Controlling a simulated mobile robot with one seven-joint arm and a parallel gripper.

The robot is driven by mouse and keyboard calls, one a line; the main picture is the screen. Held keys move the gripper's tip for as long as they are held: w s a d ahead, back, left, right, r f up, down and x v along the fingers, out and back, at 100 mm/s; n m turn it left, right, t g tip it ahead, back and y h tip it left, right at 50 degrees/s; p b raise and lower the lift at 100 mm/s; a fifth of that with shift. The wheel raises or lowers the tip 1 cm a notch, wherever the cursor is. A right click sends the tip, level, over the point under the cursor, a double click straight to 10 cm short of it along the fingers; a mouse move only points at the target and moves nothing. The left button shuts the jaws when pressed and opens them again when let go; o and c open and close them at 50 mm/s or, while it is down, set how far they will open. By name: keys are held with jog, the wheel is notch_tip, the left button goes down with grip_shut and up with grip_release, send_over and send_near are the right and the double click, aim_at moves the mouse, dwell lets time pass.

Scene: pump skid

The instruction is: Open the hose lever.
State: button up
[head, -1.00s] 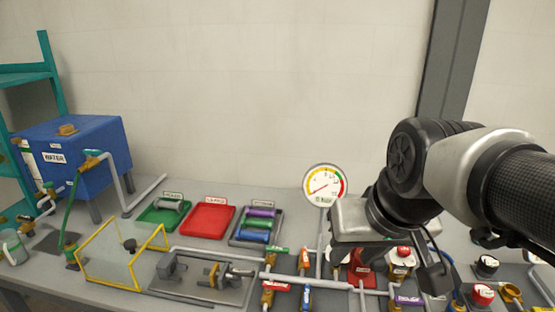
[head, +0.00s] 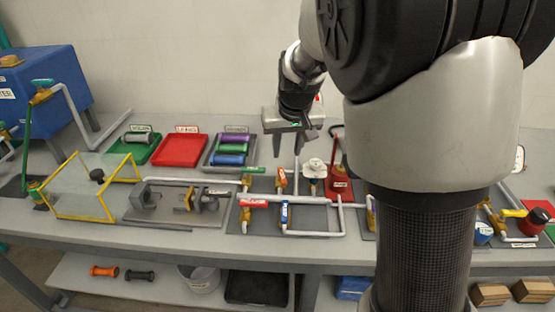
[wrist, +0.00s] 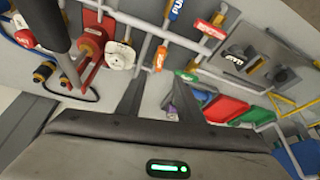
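No readable label marks the hose lever, so I cannot tell which handle it is. A green hose (head: 27,140) hangs at the far left from a valve with a teal handle (head: 42,83), beside the blue tank. Small levers stand on the skid pipes: green (head: 253,170), orange (head: 282,177), red (head: 254,203) and blue (head: 284,212). In the wrist view, the orange lever (wrist: 160,58) and green lever (wrist: 187,76) lie beyond the fingertips. My gripper (head: 291,143) is over the back of the bench, fingers apart and empty; it also shows in the wrist view (wrist: 157,85).
A blue tank (head: 45,90), a yellow-framed clear guard (head: 95,185) and a red tray (head: 181,150) stand left of my gripper. A white wheel (head: 314,168) and a red hand pump (head: 338,183) are close to its right. My arm hides part of the bench.

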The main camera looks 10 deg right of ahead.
aim_at(282, 175)
jog(key=b+x, duration=0.1)
jog(key=x, duration=1.2)
jog(key=shift+f, duration=0.25)
jog(key=shift+c, duration=0.6)
jog(key=shift+r, duration=0.1)
grip_shut()
